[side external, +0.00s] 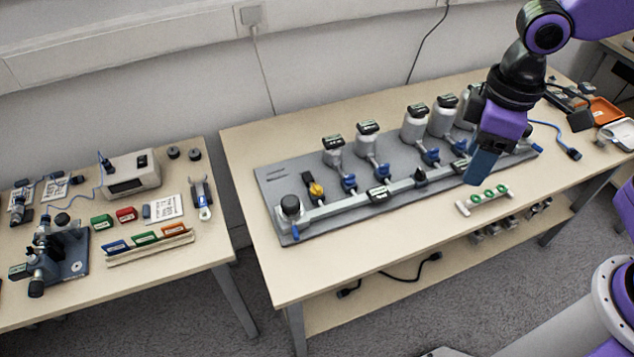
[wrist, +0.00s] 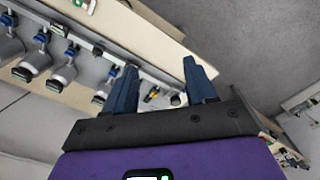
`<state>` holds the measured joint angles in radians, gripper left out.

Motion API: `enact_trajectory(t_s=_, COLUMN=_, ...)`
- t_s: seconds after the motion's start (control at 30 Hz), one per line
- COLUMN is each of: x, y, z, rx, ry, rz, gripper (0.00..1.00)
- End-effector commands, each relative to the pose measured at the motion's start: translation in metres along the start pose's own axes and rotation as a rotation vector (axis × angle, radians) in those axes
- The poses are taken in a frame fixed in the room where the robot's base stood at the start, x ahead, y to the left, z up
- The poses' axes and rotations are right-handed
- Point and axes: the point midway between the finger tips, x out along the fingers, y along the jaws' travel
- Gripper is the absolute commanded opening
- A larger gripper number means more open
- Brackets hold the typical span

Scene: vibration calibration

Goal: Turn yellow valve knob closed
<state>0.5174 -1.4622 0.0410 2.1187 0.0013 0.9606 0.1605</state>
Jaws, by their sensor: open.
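The yellow valve knob (side external: 316,190) sits near the left end of the grey panel (side external: 272,182) on the main table, beside a black fitting. In the wrist view the yellow knob (wrist: 152,94) shows small between my fingers, some distance beyond them. My gripper (side external: 478,170) is above the right part of the panel, well to the right of the knob and apart from it. In the wrist view my gripper (wrist: 158,80) has its two blue fingers spread with nothing between them. The knob's exact turn angle is too small to tell.
Several grey canisters (side external: 366,140) with blue valves (side external: 349,183) stand along the panel between my gripper and the knob. A black-topped post (side external: 290,206) is left of the knob. A rack with green rings (side external: 484,200) lies in front. The table's front left is clear.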

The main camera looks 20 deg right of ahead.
Motion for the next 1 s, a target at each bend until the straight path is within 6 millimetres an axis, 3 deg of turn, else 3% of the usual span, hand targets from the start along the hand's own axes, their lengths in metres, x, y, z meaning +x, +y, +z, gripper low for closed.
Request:
enact_trajectory(t_s=0.1, x=0.005, y=0.004, z=-0.05, rx=0.095, ry=-0.005, rz=0.002, gripper=0.56)
enact_trajectory(t_s=0.5, x=0.04, y=0.029, z=-0.188, rx=0.412, ry=-0.013, rz=0.007, gripper=0.56)
enact_trajectory(t_s=0.8, x=0.082, y=0.056, z=-0.262, rx=0.645, ry=-0.018, rz=0.011, gripper=0.56)
enact_trajectory(t_s=1.0, x=0.105, y=0.07, z=-0.285, rx=0.751, ry=-0.019, rz=0.012, gripper=0.56)
